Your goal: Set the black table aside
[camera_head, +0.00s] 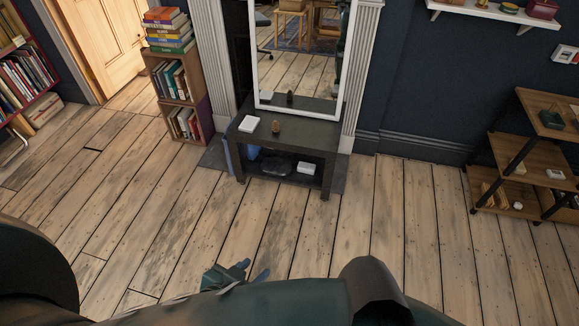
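The black table (308,130) stands upright at the fireplace in the upper middle of the head view. A white flat item (249,124) and a small brown object (275,128) are on its top. Its lower shelf holds a dark object (277,166) and a small white box (306,168). My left gripper (240,272) is low in the view, well short of the table and touching nothing that I can see. It is small and partly hidden by my arm, so I cannot tell its opening. My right gripper is not in view.
A white-framed mirror (344,76) rises behind the table. A wood-and-metal shelf unit (535,150) is at the right. Bare plank floor (350,220) lies in front and to the right of the table.

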